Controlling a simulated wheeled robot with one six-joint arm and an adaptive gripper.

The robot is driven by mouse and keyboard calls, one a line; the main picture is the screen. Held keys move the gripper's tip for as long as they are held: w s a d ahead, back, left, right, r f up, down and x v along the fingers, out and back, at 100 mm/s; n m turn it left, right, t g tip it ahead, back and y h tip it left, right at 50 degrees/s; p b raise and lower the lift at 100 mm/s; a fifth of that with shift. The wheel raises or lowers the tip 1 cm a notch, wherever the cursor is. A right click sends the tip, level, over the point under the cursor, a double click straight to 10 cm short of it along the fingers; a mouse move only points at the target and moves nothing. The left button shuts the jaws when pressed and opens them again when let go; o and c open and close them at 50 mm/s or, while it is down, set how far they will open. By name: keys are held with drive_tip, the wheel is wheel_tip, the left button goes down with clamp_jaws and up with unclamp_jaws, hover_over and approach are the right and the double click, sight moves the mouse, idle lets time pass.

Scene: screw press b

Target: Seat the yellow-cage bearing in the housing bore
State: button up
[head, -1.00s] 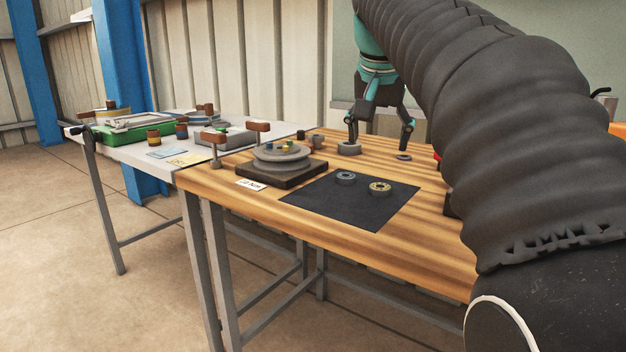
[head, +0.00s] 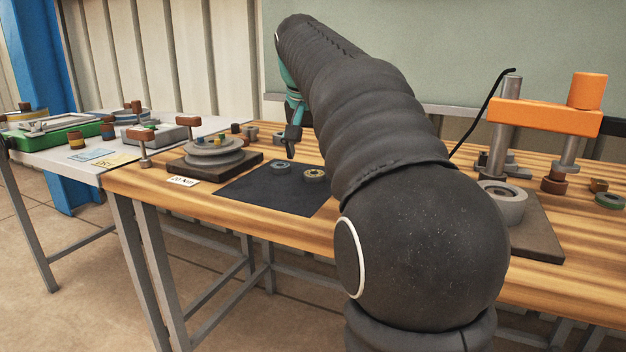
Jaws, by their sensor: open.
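The yellow-cage bearing (head: 315,176) lies flat on the black mat (head: 262,197), near its right edge and close beside my arm. A grey bearing (head: 280,167) lies to its left on the same mat. A thick grey ring with an open bore (head: 502,201), which looks like the housing, sits on the dark base under the orange press at right. My gripper (head: 293,142) is open over the back of the table, behind the bearings in the picture. One dark finger shows; my arm hides the rest. I cannot tell its height above the table.
The orange press (head: 545,115) stands at right, with a black cable rising behind it. A green-and-grey ring (head: 610,201) lies at far right. A grey stepped turntable (head: 213,152) and wooden-handled posts stand left of the mat. A white label (head: 183,181) lies at the front.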

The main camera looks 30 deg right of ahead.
sight(315, 173)
drive_tip(key=x, duration=0.5)
drive_tip(key=shift+b, duration=0.4)
drive_tip(key=c, duration=1.3)
drive_tip(key=shift+r, duration=0.45)
drive_tip(key=r, duration=0.1)
drive_tip(key=r+p, duration=0.1)
drive_tip(key=r, duration=0.2)
drive_tip(key=shift+d, duration=0.35)
drive_tip(key=s+d+r+p, duration=0.1)
drive_tip(key=d+r+p, duration=0.1)
drive_tip(key=d+r, duration=0.4)
drive_tip(key=d, duration=0.5)
drive_tip(key=shift+s, duration=0.25)
